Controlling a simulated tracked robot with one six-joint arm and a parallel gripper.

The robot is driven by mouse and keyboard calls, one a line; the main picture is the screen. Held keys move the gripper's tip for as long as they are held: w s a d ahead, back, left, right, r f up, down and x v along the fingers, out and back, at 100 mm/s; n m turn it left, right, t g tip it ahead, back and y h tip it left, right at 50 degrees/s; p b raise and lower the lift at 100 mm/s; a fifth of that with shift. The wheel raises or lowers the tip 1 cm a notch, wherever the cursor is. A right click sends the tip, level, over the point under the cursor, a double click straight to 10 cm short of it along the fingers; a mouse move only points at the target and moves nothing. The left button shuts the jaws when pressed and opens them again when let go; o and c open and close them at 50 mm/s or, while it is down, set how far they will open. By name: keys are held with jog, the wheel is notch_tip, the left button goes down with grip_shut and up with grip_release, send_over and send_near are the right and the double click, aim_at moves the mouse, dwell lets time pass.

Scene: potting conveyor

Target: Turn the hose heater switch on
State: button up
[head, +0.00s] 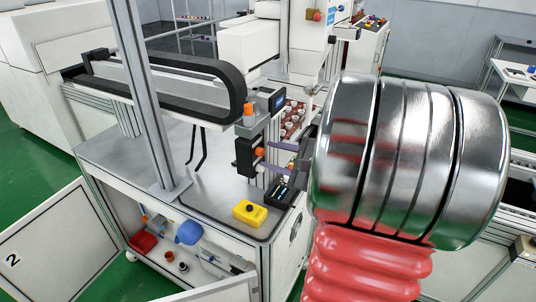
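My gripper (268,155) reaches in from the right, behind my large metal arm link. The tips are near or touching a black upright box (244,156) with orange parts; the exact contact cannot be told. A small black unit (279,194) lies on the bench below the fingers. A yellow box (250,213) with a dark round button sits at the bench's front corner. No readable label shows which part is the hose heater switch, and its setting cannot be made out.
A metal post (147,90) rises from the bench (205,185). A small screen unit (274,101) stands above the black box. Open cabinet doors (60,240) are below left. My arm hides much of the right side.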

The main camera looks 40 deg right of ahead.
aim_at(260, 151)
jog(key=shift+x, duration=1.3)
grip_shut()
